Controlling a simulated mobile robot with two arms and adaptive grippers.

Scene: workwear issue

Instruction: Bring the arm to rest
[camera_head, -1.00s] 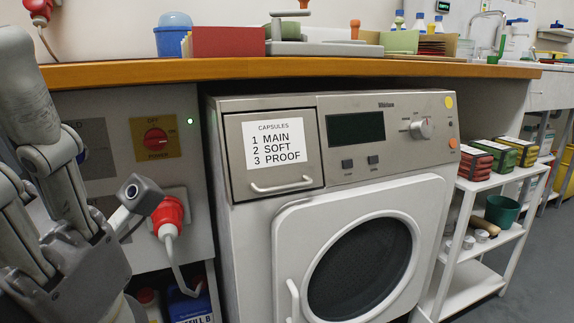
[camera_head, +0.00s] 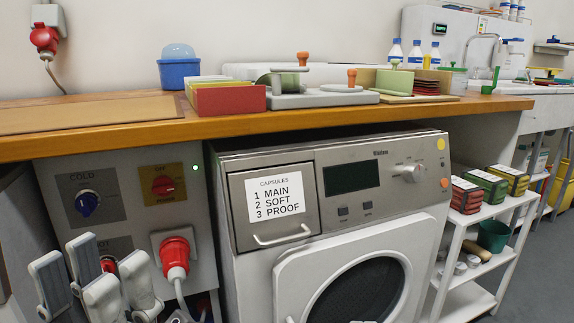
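My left gripper (camera_head: 93,276) shows at the lower left, in front of the grey control panel (camera_head: 128,186). Its pale grey fingers point up and stand apart, with nothing seen between them. The gripper's lower part is cut off by the bottom edge of the picture. It overlaps the lower part of the panel in the picture; I cannot tell how far in front of it. My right gripper is not in view.
A white washing machine (camera_head: 263,275) with a capsule drawer stands right of the panel. A red plug (camera_head: 174,253) sits in the panel. Above runs a wooden worktop (camera_head: 330,115) with a red box (camera_head: 229,99) and blue tub (camera_head: 178,70). A white shelf (camera_head: 478,216) stands right.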

